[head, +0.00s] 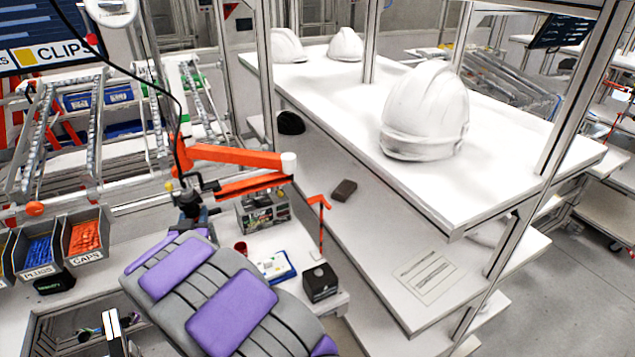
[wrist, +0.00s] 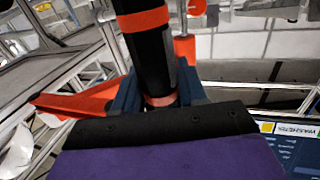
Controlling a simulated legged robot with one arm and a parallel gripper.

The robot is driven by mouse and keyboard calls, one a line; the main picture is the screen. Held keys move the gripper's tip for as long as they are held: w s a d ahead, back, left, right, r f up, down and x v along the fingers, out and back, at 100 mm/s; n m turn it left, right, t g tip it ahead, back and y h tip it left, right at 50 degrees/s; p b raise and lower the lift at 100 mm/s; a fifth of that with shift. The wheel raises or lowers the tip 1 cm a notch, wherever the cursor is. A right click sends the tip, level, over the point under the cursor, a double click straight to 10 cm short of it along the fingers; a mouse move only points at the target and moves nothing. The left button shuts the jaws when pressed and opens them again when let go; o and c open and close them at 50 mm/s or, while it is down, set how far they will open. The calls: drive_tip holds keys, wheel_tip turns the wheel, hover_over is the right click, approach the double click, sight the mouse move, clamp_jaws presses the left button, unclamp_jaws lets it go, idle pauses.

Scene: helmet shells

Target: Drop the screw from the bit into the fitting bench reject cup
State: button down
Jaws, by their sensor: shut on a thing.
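My gripper (head: 191,207) is shut on a black screwdriver (head: 187,182) hanging on a cable at an orange jointed arm (head: 230,156). In the wrist view, my gripper's dark blue fingers (wrist: 158,90) close on both sides of the black driver body (wrist: 147,50), which has orange bands. The driver's bit and any screw on it are hidden. A small dark red cup (head: 240,247), likely the reject cup, stands on the white bench, to the right of and lower in the picture than my gripper. Its inside is too small to read.
A grey box (head: 262,212), a blue-edged sheet (head: 275,266) and a black block (head: 320,282) stand near the cup. A thin orange stand (head: 321,222) rises by the shelf rack. Bins of caps (head: 86,238) and plugs (head: 38,255) are at left. White helmets (head: 425,110) sit on the rack.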

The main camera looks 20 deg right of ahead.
drive_tip(key=shift+r, duration=0.3)
